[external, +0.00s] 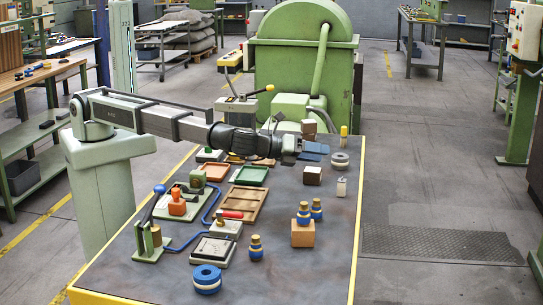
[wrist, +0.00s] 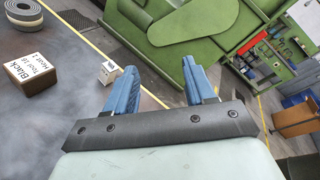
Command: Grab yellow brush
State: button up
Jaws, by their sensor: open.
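A small upright item with a yellow top (external: 343,131) stands near the far right corner of the table. It may be the yellow brush, but it is too small to tell. My gripper (external: 318,151) is above the far part of the table, to the left of and nearer than that item, and does not touch it. In the wrist view my gripper (wrist: 162,72) has two blue fingers spread apart with nothing between them. I cannot make out a yellow brush in the wrist view.
A labelled box (external: 312,176) (wrist: 31,73), a small white block (external: 341,187) (wrist: 108,72) and grey rings (external: 340,160) (wrist: 22,13) stand near my gripper. A brown block (external: 309,127) is behind it. Green and brown trays (external: 243,204) lie left; a large green machine (external: 302,60) stands beyond the table.

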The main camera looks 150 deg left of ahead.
jog(key=s+a+f+g+y, duration=0.1)
jog(key=s+a+g, duration=0.1)
jog(key=s+a, duration=0.5)
jog(key=s+a+f+g+y, duration=0.15)
jog(key=s+a, duration=0.35)
jog(key=a, duration=0.5)
jog(key=m+g+y, duration=0.1)
jog(key=m+g, duration=0.1)
jog(key=g, duration=0.4)
send_near(342, 136)
jog(key=s+a+r, duration=0.1)
jog(key=a+r, duration=0.3)
jog(key=r, duration=0.3)
notch_tip(342, 136, down, 7)
jog(key=shift+w+d+r, duration=0.1)
jog(key=shift+r, duration=0.15)
jog(key=shift+f, duration=0.25)
jog(key=shift+s+a, duration=0.2)
jog(key=shift+a, duration=1)
jog(key=shift+s+a, duration=0.2)
jog(key=shift+a, duration=1)
jog(key=shift+s+a, duration=0.2)
jog(key=shift+a, duration=1.05)
jog(key=shift+c, duration=0.4)
grip_shut()
